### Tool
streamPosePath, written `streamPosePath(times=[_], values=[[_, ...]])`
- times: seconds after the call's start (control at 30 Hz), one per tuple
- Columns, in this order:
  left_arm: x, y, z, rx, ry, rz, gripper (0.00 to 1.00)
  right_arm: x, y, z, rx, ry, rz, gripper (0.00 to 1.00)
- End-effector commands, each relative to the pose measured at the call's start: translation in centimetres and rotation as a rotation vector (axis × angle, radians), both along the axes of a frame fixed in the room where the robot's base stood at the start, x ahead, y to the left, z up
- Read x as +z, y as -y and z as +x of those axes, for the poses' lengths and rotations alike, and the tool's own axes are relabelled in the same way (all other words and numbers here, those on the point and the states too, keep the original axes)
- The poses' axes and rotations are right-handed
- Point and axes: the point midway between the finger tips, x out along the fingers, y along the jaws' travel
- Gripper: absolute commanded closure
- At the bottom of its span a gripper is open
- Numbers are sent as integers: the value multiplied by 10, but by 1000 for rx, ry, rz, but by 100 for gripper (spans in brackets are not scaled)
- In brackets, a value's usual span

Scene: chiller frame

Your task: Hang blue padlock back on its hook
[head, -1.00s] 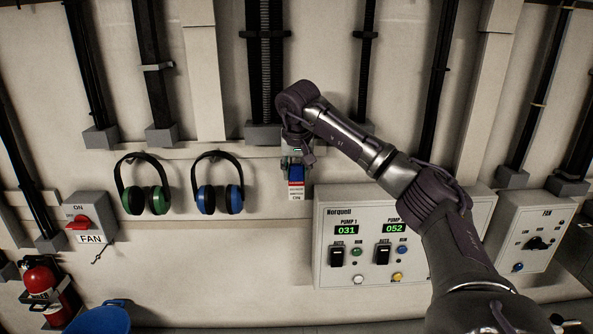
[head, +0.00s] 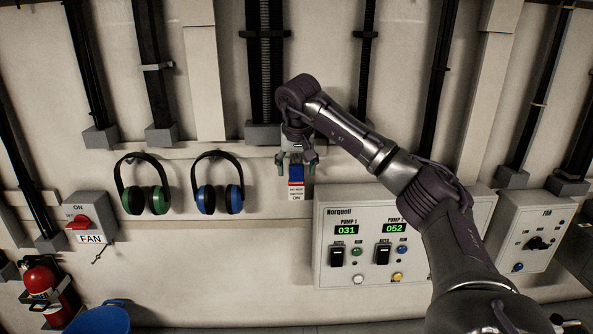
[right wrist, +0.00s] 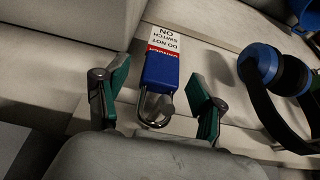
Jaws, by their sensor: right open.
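The blue padlock (head: 296,173) hangs against the wall rail, left of the pump panel, with a red-and-white tag (head: 296,191) below it. In the right wrist view the padlock (right wrist: 161,69) has its silver shackle toward my gripper. The shackle appears to be around a small grey hook (right wrist: 167,104). My right gripper (head: 296,159) is open, with one finger on each side of the padlock. In the right wrist view a gap shows between the padlock and both green-padded fingers (right wrist: 161,96). My left gripper is not in view.
Green earmuffs (head: 145,184) and blue earmuffs (head: 218,184) hang to the left on the same rail. The pump panel (head: 372,280) is close on the right. A fan switch box (head: 91,212), fire extinguisher (head: 45,285) and blue bucket (head: 100,319) are at lower left.

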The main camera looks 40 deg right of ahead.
Motion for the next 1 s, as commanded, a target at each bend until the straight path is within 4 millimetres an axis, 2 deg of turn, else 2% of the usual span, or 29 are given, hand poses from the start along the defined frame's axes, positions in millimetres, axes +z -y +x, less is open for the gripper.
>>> streamPosePath(times=[0.3,0.5,0.7,1.0], values=[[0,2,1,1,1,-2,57,64,-17,-19,1,7,-1,32],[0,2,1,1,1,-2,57,91,-24,-28,1,5,0,32],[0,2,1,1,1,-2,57,99,-26,-31,-1,2,0,32],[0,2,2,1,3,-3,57,99,-26,-31,-1,2,0,32]])
